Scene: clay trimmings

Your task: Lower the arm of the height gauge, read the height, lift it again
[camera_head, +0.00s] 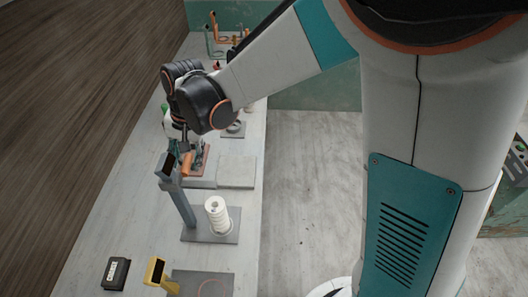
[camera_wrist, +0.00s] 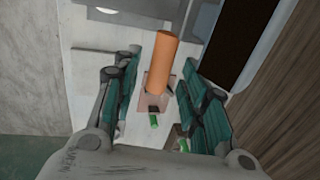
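The height gauge has a grey post (camera_head: 178,203) on a grey base plate (camera_head: 228,236), with a dark display (camera_head: 167,166) at its top. A stack of white discs (camera_head: 217,213) stands upright on the base plate. The gauge's orange handle (camera_head: 186,164) is up near the top of the post; it also shows in the wrist view (camera_wrist: 163,62). My gripper (camera_head: 188,147) is right at the handle. In the wrist view its two green-padded fingers are apart, with the handle between them and a gap visible on both sides. Part of the gauge arm is hidden.
Pale slabs (camera_head: 236,171) lie behind the gauge. A black counter box (camera_head: 115,273) and a yellow stand (camera_head: 155,272) beside a grey plate (camera_head: 203,284) are at the near end. A wooden wall runs along the left.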

